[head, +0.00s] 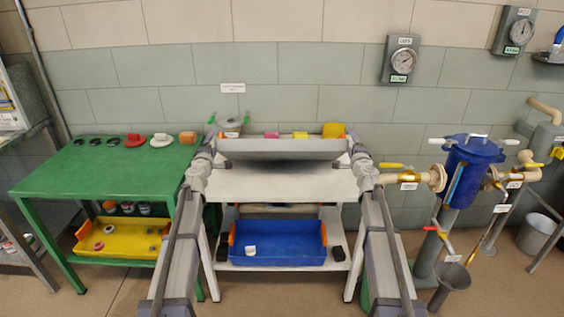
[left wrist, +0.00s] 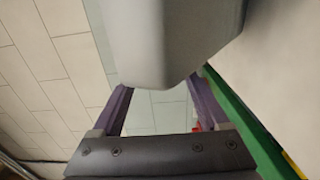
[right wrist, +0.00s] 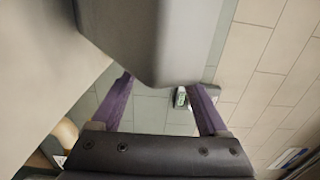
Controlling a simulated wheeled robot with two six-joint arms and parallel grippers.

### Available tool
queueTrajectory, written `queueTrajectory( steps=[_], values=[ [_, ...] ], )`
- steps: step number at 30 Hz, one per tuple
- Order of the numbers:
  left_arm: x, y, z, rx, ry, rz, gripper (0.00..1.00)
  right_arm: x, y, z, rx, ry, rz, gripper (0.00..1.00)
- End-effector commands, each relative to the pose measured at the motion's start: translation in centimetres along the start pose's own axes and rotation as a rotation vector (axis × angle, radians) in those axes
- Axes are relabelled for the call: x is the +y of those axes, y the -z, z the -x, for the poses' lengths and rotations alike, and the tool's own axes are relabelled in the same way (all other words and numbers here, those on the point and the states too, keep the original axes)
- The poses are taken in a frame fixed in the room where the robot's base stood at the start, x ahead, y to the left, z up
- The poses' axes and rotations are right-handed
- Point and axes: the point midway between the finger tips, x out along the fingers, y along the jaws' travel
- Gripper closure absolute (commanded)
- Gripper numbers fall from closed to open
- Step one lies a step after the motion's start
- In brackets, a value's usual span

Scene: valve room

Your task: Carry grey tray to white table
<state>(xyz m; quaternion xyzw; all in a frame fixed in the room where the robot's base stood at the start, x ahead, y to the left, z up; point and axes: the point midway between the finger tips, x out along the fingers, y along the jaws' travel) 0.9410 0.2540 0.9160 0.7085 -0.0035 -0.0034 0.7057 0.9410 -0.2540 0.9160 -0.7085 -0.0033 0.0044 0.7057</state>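The grey tray (head: 282,149) is level over the far part of the white table (head: 280,185), between my two arms. It looks raised above the tabletop, though its underside is hard to see. It holds small pink, yellow and orange items. My left gripper (head: 213,139) is at the tray's left end and my right gripper (head: 354,139) is at its right end. In the left wrist view, the grey tray (left wrist: 175,40) covers the fingertips. In the right wrist view, the tray (right wrist: 155,40) also covers them. Both grippers appear shut on the tray's ends; the contact is hidden.
A green table (head: 110,170) stands left, with a yellow tray (head: 120,252) below. A blue tray (head: 278,258) with orange ends sits on the white table's lower shelf. A blue valve tank (head: 474,165) with pipes stands right. The white tabletop's front part is clear.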

Motion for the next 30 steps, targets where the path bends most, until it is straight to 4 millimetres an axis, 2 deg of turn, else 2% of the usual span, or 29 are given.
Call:
queueTrajectory(
  steps=[1, 5, 6, 12, 23, 30],
  values=[
    [0.0, 0.4, 0.0, 0.005, 0.000, 0.000, 0.18, 0.0, 0.4, 0.0, 0.004, 0.000, -0.001, 0.25],
    [0.0, 0.5, 0.0, 0.007, 0.000, 0.002, 0.03, 0.0, 0.5, 0.0, 0.007, 0.000, -0.002, 0.25],
    [0.0, 0.6, 0.0, 0.008, 0.000, 0.002, 0.00, 0.0, 0.5, 0.0, 0.007, 0.000, -0.002, 0.23],
    [0.0, 0.6, 0.0, 0.009, 0.000, 0.003, 0.00, 0.0, 0.6, 0.0, 0.009, 0.000, -0.003, 0.00],
    [0.0, 0.7, 0.4, 0.011, 0.000, 0.004, 0.00, 0.0, 0.7, 0.0, 0.011, 0.000, -0.004, 0.00],
    [0.0, 0.6, 3.1, 0.011, 0.000, 0.004, 0.00, 0.0, 0.7, 0.0, 0.011, 0.000, -0.004, 0.00]
  ],
)
